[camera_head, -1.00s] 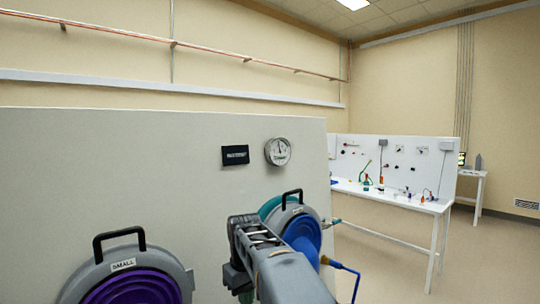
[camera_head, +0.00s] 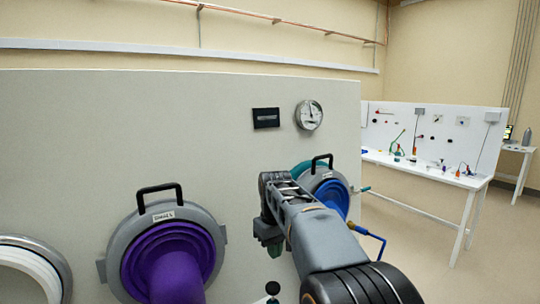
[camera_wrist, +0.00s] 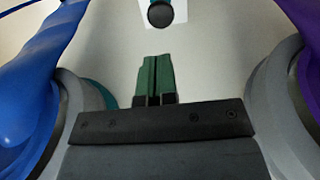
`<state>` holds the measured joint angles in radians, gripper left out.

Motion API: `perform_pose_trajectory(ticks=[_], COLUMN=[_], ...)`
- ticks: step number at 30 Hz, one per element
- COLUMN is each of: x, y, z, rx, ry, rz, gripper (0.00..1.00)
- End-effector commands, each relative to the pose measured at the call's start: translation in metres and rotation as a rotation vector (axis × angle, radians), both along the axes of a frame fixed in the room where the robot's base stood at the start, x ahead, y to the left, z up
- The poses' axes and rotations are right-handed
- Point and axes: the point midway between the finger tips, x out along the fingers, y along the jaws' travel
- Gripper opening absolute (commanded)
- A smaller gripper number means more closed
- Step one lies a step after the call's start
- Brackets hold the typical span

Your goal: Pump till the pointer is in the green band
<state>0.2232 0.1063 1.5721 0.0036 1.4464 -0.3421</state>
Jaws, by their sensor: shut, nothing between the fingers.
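The round gauge (camera_head: 309,114) hangs on the pale panel beside a black label plate (camera_head: 266,118). Its dial is too small to read the pointer or band surely. A dark round knob (camera_head: 273,288) shows low in the head view, below my gripper. The wrist view shows a dark knob with a teal part (camera_wrist: 160,14) on a white plate at the top, beyond my fingertips. My gripper's green fingers (camera_wrist: 154,80) are together and empty, apart from this knob. In the head view my gripper (camera_head: 273,248) is in front of the panel, between the purple and blue ports.
A purple glove port (camera_head: 168,262) with a black handle is left of my gripper; a blue one (camera_head: 332,196) is right and behind my arm. A white port (camera_head: 25,280) is at the lower left. A white workbench (camera_head: 440,178) with small items stands at the right.

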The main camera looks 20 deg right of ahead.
Motion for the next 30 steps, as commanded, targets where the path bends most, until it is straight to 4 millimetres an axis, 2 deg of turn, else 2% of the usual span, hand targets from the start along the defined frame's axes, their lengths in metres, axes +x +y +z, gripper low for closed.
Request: perform_pose_trajectory(ticks=[3,7,18,23,30], x=[0.001,0.001,0.0,0.0,0.0], y=[-0.002,-0.003,-0.003,-0.003,-0.002], z=[0.018,0.031,0.033,0.021,-0.022], rx=[0.003,0.006,0.007,0.008,0.008], ry=[-0.001,0.006,0.008,0.01,0.012], rz=[-0.001,0.0,0.0,0.0,0.0], gripper=[0.0,0.0,0.0,0.0,0.0])
